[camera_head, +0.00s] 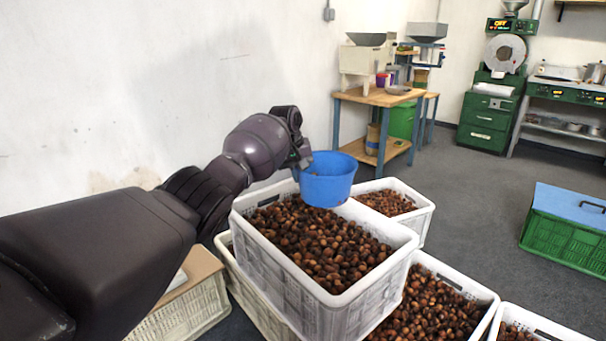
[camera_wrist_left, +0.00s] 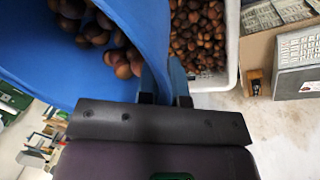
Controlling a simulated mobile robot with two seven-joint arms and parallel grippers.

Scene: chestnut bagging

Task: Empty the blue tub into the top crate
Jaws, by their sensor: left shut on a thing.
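The blue tub (camera_head: 327,181) is held above the far end of the top crate (camera_head: 349,292), slightly tilted. My left gripper (camera_head: 300,162) is shut on the tub's rim on its left side. In the left wrist view the gripper (camera_wrist_left: 165,98) pinches the wall of the tub (camera_wrist_left: 150,25), and several chestnuts (camera_wrist_left: 122,62) lie inside it. The top crate is white, stands on other crates and is filled with chestnuts (camera_head: 310,240). The right gripper is not in view.
More white crates of chestnuts stand behind (camera_head: 425,215) and to the right (camera_head: 485,296) of the top crate. A green crate with a blue lid (camera_head: 570,205) is at the far right. A wooden table (camera_head: 380,97) stands by the wall. The grey floor between is clear.

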